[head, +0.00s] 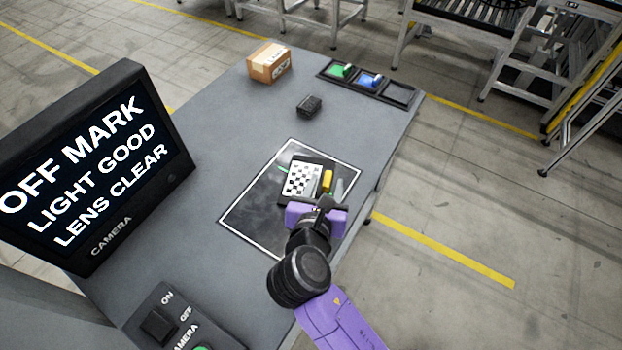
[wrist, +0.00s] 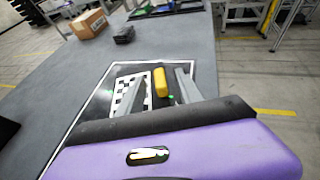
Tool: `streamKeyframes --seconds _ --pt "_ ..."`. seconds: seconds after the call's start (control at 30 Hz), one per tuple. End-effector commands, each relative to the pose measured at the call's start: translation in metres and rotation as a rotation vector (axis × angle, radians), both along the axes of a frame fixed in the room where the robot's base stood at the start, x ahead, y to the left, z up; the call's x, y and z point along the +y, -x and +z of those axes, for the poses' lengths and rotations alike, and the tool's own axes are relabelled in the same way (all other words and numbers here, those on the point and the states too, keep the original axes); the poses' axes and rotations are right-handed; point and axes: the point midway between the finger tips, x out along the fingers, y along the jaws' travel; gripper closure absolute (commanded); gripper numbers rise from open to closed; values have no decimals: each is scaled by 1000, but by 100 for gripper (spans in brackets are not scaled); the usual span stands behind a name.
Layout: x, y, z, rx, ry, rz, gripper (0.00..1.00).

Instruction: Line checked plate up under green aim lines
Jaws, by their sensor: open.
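The checked plate (head: 301,180) is a black and white chequered pattern on a dark base, lying on the black mat (head: 254,216) with a white border. A yellow handle (head: 327,181) stands at the plate's right side; it also shows in the wrist view (wrist: 160,82). Small green marks (head: 283,170) show at the plate's left edge, and a green spot (wrist: 171,98) shows by the handle in the wrist view. My gripper (wrist: 158,97) is open, its fingers on either side of the handle with gaps visible. My gripper partly hides the plate's near side.
A monitor (head: 90,165) reads OFF MARK, LIGHT GOOD, LENS CLEAR. A switch box (head: 172,318) stands at the near left. A cardboard box (head: 269,62), a small black block (head: 309,105) and a tray (head: 368,83) with green and blue items are at the table's far end.

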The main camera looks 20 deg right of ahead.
Motion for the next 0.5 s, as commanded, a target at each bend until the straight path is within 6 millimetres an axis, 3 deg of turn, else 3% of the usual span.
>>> streamKeyframes --seconds 0.23,0.5 --pt "-19 -27 -12 0 0 -2 58" --pt "-22 -34 -16 0 -2 0 58"
